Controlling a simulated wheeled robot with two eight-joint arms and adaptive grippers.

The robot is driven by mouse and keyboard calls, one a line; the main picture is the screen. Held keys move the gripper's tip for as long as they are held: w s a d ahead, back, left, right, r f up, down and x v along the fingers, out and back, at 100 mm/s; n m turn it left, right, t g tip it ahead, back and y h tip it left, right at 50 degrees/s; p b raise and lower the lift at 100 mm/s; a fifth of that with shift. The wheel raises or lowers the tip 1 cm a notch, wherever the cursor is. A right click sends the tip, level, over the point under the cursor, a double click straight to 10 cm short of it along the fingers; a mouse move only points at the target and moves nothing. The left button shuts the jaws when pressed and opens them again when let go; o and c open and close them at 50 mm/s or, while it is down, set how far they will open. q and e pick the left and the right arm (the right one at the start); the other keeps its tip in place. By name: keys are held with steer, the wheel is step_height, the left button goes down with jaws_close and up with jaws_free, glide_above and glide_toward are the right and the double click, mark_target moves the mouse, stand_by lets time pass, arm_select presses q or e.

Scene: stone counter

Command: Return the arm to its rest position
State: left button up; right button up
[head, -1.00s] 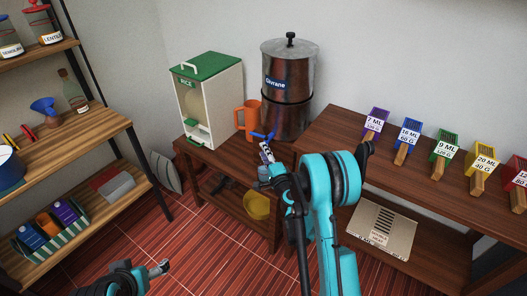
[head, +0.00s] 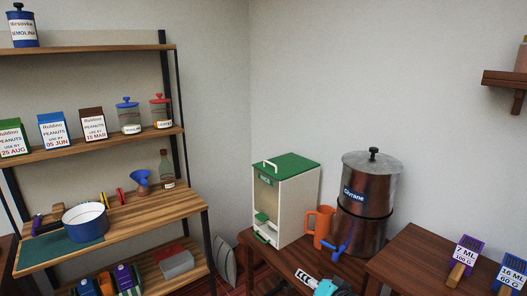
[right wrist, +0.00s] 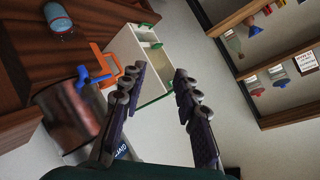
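My right gripper (head: 304,276) shows small at the bottom edge of the head view, in front of the wooden table with the metal urn; most of its arm is below the frame. In the right wrist view its two dark fingers (right wrist: 161,72) are spread apart with nothing between them. Beyond the fingers in that view are the white and green rice dispenser (right wrist: 133,60), the orange mug (right wrist: 103,62) and the metal urn (right wrist: 67,112). My left gripper is not in view.
The dispenser (head: 292,207), mug (head: 319,226) and urn (head: 361,228), with its blue tap (head: 335,248), stand on the low table. Shelves (head: 190,197) at left hold a pot (head: 85,222), jars and cartons.

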steer(key=s+d+f+n+g+h, duration=0.2)
steer(key=s, duration=0.8)
steer(key=s+d+f+n+g+h, duration=0.2)
steer(key=s+d+f+n, duration=0.1)
steer(key=s, duration=0.8)
steer(key=shift+s+g, duration=0.2)
steer(key=shift+g, duration=0.2)
